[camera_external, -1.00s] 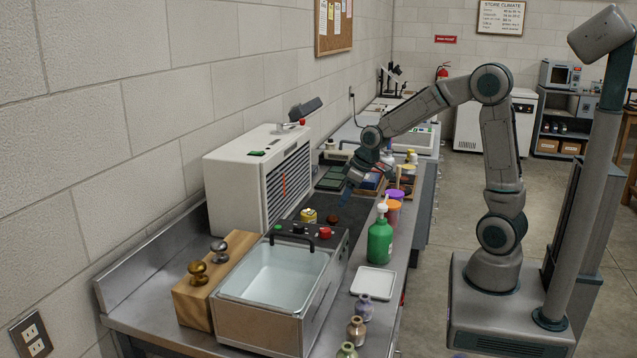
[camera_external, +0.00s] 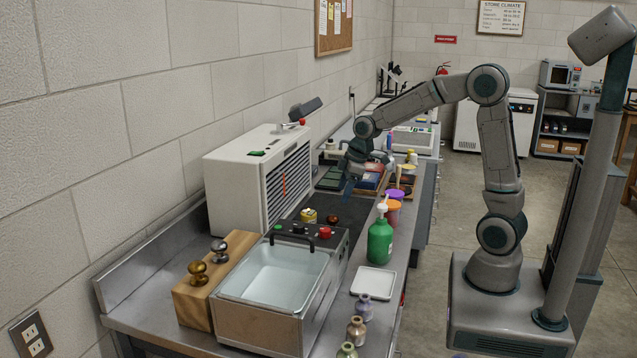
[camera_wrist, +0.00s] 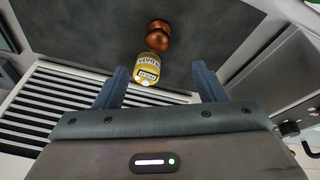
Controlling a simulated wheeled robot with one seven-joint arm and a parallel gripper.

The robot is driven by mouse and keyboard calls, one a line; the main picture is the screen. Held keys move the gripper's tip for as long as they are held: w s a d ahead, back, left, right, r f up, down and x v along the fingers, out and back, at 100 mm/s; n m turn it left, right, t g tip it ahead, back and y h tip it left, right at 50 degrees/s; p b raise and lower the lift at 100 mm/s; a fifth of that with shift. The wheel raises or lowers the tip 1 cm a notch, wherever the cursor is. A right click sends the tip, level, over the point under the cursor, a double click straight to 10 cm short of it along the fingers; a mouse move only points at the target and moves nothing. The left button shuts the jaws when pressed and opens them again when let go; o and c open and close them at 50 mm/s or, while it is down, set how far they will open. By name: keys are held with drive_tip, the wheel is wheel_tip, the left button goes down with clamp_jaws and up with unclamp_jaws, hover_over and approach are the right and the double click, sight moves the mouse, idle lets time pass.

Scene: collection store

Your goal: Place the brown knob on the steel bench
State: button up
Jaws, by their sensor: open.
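The brown knob (camera_external: 333,219) stands on a dark mat (camera_external: 352,222), just right of a yellow jar (camera_external: 308,215). In the wrist view the brown knob (camera_wrist: 158,35) shows a shiny copper-brown top, beyond the yellow jar (camera_wrist: 148,68). My gripper (camera_external: 347,192) is above the mat, apart from the knob. In the wrist view its two fingers (camera_wrist: 160,82) are spread with nothing between them, and the jar and knob lie ahead of the gap. The steel bench (camera_external: 155,305) runs along the wall, with bare metal at the near left.
A white slatted unit (camera_external: 240,175) stands left of the mat. A steel-sided basin (camera_external: 262,325) is in front. A wooden block (camera_external: 195,305) carries a brass knob and a grey knob. A green pump bottle (camera_external: 380,242), white tray (camera_external: 373,280) and small bottles line the right edge.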

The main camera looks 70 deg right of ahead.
sight(332, 216)
drive_tip(key=w+r+n+g, duration=0.1)
drive_tip(key=w+n+g, duration=0.3)
drive_tip(key=n, duration=1.2)
drive_tip(key=f, duration=0.5)
drive_tip(key=f+p, duration=0.1)
drive_tip(key=f, duration=0.2)
drive_tip(key=shift+d, duration=0.3)
drive_tip(key=shift+s+a+f+p, duration=0.15)
drive_tip(key=shift+f+p, duration=0.45)
drive_tip(key=shift+f, duration=2.05)
drive_tip(key=shift+a, duration=0.1)
drive_tip(key=c, duration=1.3)
drive_tip(key=shift+o, duration=0.2)
drive_tip(key=shift+r, duration=0.15)
